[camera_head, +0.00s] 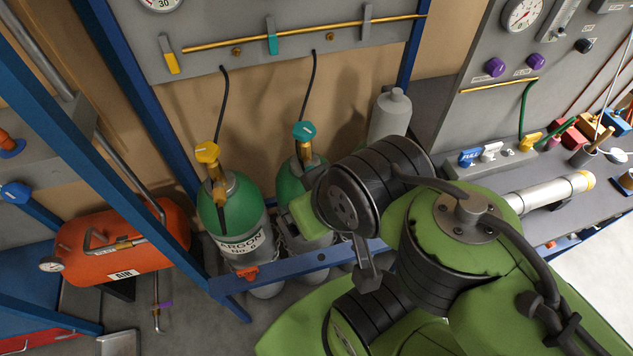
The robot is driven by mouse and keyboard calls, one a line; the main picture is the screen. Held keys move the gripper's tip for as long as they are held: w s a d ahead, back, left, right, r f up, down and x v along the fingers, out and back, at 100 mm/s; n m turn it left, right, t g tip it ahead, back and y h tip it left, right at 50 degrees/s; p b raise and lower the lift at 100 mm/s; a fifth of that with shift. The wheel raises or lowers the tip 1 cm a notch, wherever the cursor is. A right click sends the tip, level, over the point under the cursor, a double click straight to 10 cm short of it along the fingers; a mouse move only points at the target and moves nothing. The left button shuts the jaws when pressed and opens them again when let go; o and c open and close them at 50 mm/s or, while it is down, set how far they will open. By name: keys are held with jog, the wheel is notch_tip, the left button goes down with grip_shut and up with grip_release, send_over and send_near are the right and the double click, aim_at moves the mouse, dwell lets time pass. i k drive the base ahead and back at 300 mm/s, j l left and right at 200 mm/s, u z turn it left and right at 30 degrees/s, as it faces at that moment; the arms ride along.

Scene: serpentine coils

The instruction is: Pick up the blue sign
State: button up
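No fingertips show clearly, and nothing held can be seen.
Two green gas cylinders (230,207) stand behind a blue rail (320,259). An orange air tank (123,243) is at the left. A silver tube (548,192) lies on the bench (583,208) right of the signs. A gauge panel (490,95) rises behind them.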

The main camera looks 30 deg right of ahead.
aim_at(465, 160)
jog(key=z, duration=2.3)
jog(key=i+u, duration=0.1)
jog(key=u, duration=0.3)
jog(key=i+u, duration=0.15)
jog(key=u, duration=0.25)
jog(key=i+u, duration=0.1)
jog(key=u, duration=0.3)
jog(key=i+l+u, duration=0.1)
jog(key=u, duration=0.3)
